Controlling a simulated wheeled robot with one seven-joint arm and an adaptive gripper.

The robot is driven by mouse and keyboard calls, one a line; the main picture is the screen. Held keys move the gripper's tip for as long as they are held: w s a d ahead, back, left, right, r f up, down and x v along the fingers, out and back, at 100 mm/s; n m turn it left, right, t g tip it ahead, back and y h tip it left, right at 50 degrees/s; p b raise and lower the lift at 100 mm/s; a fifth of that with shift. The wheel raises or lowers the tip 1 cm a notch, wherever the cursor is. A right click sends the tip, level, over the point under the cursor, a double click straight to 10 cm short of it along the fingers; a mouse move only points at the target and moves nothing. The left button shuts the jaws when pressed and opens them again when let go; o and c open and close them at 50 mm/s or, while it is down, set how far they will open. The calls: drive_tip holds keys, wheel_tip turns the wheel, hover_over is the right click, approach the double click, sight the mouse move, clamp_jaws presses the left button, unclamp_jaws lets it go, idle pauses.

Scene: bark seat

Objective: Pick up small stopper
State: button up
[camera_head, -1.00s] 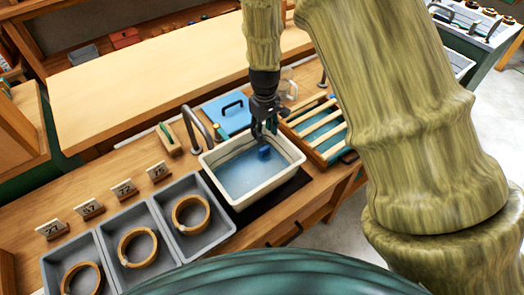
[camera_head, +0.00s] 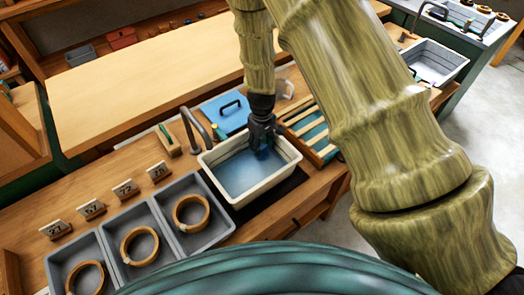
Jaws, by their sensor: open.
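A small blue stopper (camera_head: 263,153) shows in the white basin of bluish water (camera_head: 222,193), towards its far right side. My gripper (camera_head: 262,146) points down into the basin, right at the stopper, and its fingers partly cover it. The gripper is dark and open. I cannot tell whether the fingers touch the stopper or stand on either side of it.
A faucet (camera_head: 193,128) stands at the basin's back left. A blue lid with a handle (camera_head: 228,112) lies behind it, and a slatted rack (camera_head: 306,130) is to the right. Grey bins (camera_head: 222,222) holding wooden rings, with number cards behind, stand at the left.

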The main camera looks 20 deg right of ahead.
sight(262, 147)
drive_tip(key=shift+s+f+p, duration=0.1)
drive_tip(key=shift+f+p, duration=0.4)
drive_tip(key=shift+f, duration=1.2)
drive_tip(key=c, duration=0.7)
